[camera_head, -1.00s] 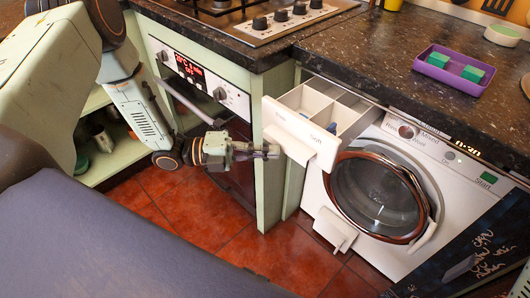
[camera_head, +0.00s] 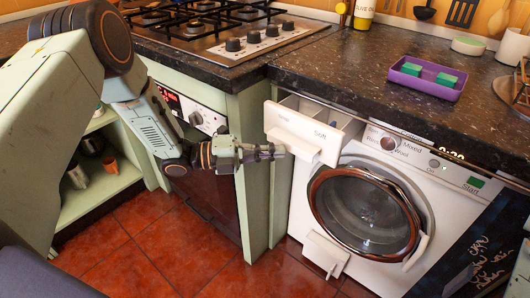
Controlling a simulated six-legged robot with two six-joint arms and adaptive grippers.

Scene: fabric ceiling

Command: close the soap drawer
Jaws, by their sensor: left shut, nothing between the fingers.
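The white soap drawer (camera_head: 303,129) of the washing machine (camera_head: 430,190) is partly pulled out at the machine's top left, under the worktop. Its front panel and a narrow strip of its compartments show. My left gripper (camera_head: 282,152) is shut and empty. Its fingertips are at the left part of the drawer front, by the lower handle; I cannot tell whether they touch it. The round door (camera_head: 367,207) of the machine is shut. My right gripper is not in view.
The dark worktop (camera_head: 345,62) overhangs the drawer and carries a purple tray (camera_head: 427,80) with green blocks. A gas hob (camera_head: 205,30) and the oven (camera_head: 200,190) are at left. Open shelves (camera_head: 100,190) stand further left. Red tiled floor (camera_head: 150,260) is clear.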

